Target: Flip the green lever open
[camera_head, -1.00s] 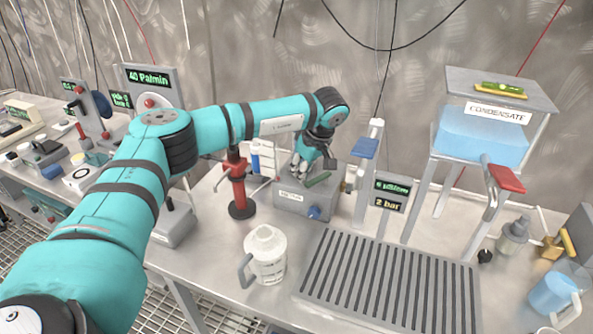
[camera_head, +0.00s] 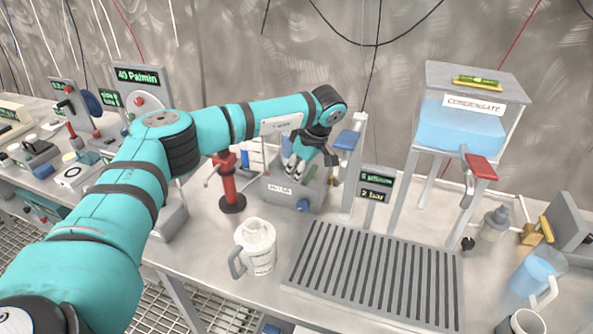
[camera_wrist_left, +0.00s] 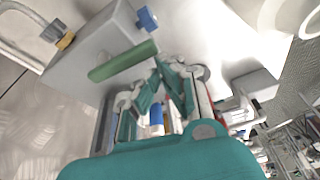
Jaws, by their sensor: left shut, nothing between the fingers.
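The green lever (camera_wrist_left: 124,60) is a short green bar on a grey box (camera_wrist_left: 90,42) in the left wrist view. In the head view the grey box (camera_head: 284,192) stands on the bench, and the lever (camera_head: 309,173) shows small and partly hidden beside my gripper. My left gripper (camera_head: 291,173) is shut and empty, reaching down over the top of the box. In the left wrist view its fingertips (camera_wrist_left: 158,68) meet close to the lever's near end. I cannot tell whether they touch it. My right gripper is not in view.
A blue knob (camera_head: 303,205) is on the box front. A red stand (camera_head: 231,185) is left of the box, a white jug (camera_head: 257,247) in front. A slatted grate (camera_head: 375,270) lies to the right. The condensate tank (camera_head: 460,125) stands right, with a red-handled valve (camera_head: 481,167).

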